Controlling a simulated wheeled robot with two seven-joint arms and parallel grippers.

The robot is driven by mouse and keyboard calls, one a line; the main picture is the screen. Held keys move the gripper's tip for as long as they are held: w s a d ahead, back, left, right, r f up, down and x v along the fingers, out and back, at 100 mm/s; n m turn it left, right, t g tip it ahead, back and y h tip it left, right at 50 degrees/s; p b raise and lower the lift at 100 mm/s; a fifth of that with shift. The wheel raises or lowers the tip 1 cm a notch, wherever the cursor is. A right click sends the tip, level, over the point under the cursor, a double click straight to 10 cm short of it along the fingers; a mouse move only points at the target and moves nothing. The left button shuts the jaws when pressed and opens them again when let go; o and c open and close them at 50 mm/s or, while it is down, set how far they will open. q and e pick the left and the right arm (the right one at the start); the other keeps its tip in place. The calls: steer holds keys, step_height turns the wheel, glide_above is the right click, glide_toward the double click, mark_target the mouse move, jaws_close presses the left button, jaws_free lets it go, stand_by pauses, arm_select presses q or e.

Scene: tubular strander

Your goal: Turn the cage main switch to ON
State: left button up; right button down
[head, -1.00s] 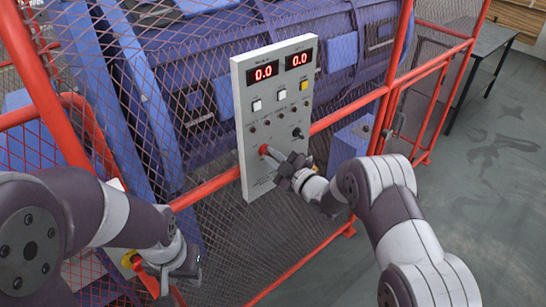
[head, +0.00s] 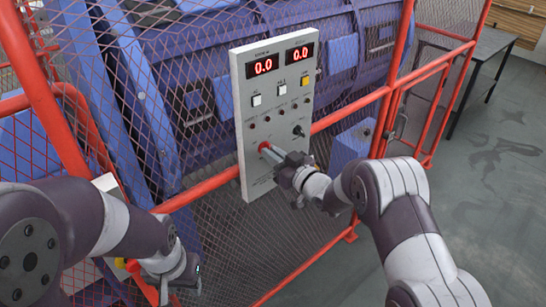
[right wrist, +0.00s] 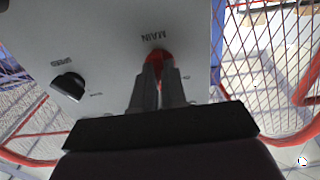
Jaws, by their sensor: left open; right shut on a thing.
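The cage main switch is a red knob (head: 264,147) low on the grey control panel (head: 249,165). In the right wrist view the red knob (right wrist: 158,58) sits below the word MAIN, printed upside down there. My right gripper (head: 270,152) is shut on the red knob, its two fingers on either side of it in the right wrist view (right wrist: 158,80). The fingers hide much of the knob, so its exact angle is hard to tell. My left gripper (head: 192,270) is open and empty at the lower left, away from the panel.
A black SPEED knob (head: 298,130) is right of and above the red one; it also shows in the right wrist view (right wrist: 68,86). Two red displays reading 0.0, buttons and lamps are higher up. Red-framed mesh fencing (head: 345,108) surrounds the panel, with the blue machine behind.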

steer(key=m, duration=0.8)
steer(key=shift+m, duration=0.3)
stand_by(0.3)
steer(key=c, duration=1.2)
jaws_free()
